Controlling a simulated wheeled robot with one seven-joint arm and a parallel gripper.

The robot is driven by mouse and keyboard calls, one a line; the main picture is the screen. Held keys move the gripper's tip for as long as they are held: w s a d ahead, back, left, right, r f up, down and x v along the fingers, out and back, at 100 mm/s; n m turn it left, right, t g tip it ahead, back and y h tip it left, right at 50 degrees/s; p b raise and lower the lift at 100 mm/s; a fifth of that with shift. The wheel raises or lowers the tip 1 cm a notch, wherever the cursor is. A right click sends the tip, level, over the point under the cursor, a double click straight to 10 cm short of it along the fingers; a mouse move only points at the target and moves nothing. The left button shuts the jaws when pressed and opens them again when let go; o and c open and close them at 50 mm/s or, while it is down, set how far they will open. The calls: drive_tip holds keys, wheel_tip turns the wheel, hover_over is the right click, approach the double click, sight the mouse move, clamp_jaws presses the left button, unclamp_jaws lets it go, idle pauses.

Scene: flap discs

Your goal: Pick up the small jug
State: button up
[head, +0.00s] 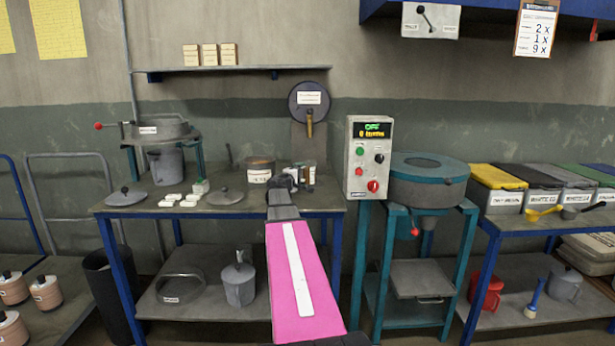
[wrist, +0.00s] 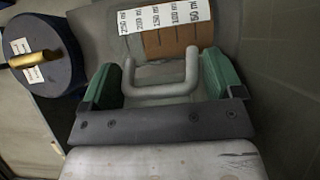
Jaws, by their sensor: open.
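The small jug (wrist: 182,38) fills the top of the wrist view. It is grey, with a white millilitre scale and a brown strip down its side. Its U-shaped handle (wrist: 160,91) points toward my gripper. My gripper (wrist: 160,82) is open, with one green-padded finger on each side of the handle. Gaps show between the pads and the handle. In the head view the small jug (head: 309,171) stands at the right end of the workbench, partly hidden by my gripper (head: 292,179).
A control box (head: 367,157) stands close to the right of the jug. A dark round disc with a brass handle (head: 309,124) is behind.

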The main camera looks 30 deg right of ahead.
drive_tip(key=c, duration=0.7)
drive_tip(key=shift+o, duration=0.2)
drive_tip(key=shift+r, duration=0.1)
drive_tip(key=shift+r, duration=0.5)
drive_tip(key=r, duration=0.2)
drive_tip(key=a+r, duration=0.1)
drive_tip(key=shift+a+r, duration=0.15)
drive_tip(key=shift+r, duration=0.2)
drive_tip(key=w+a+r, duration=0.1)
drive_tip(key=a+r, duration=0.5)
drive_tip(key=a, duration=0.4)
drive_tip(key=shift+w+a, duration=0.2)
drive_tip(key=shift+w, duration=0.05)
drive_tip(key=shift+r, duration=0.1)
drive_tip(key=shift+o, duration=0.6)
